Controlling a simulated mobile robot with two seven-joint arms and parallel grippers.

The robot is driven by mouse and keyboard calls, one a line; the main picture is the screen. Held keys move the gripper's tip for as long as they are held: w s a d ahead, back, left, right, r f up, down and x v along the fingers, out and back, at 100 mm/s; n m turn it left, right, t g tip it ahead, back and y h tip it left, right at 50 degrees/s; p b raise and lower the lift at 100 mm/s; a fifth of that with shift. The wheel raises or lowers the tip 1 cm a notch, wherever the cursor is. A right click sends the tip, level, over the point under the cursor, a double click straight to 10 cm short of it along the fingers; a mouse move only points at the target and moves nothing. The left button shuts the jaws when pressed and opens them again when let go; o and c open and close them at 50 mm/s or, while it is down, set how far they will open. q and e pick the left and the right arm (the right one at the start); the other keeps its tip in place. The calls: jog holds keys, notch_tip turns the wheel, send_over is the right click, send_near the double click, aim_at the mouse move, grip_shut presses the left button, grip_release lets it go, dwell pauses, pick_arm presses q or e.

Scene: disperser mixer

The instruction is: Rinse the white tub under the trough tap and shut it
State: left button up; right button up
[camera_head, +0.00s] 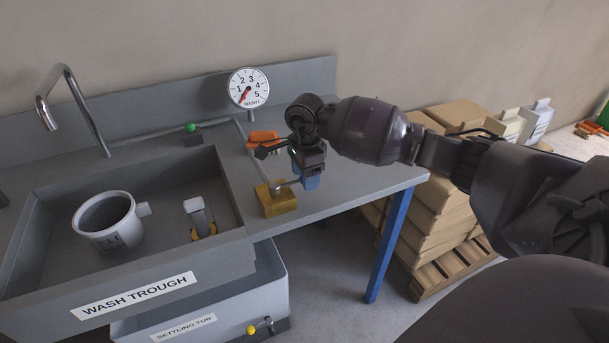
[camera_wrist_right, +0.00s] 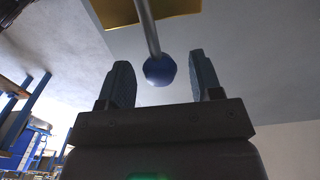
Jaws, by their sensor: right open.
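The white tub (camera_head: 104,222) stands upright in the left part of the wash trough (camera_head: 225,259), with a short stub on its right side. The chrome tap spout (camera_head: 66,92) arches over the trough's back left; no water stream shows. A brass block (camera_head: 275,203) sits on the bench right of the trough. A rod from the brass block (camera_wrist_right: 180,8) ends in a blue ball knob (camera_wrist_right: 159,69). My right gripper (camera_head: 311,181) is open beside the block. In the right wrist view its fingers (camera_wrist_right: 160,82) stand either side of the knob, with gaps. My left gripper is not in view.
A grey post with a yellow base (camera_head: 197,215) stands in the trough. A dial (camera_head: 248,88), a green knob (camera_head: 190,127) and an orange object (camera_head: 263,140) are behind. A settling tub (camera_head: 220,318) is below.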

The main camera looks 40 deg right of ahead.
jog(key=shift+f, duration=0.1)
jog(key=shift+c, duration=0.4)
grip_shut()
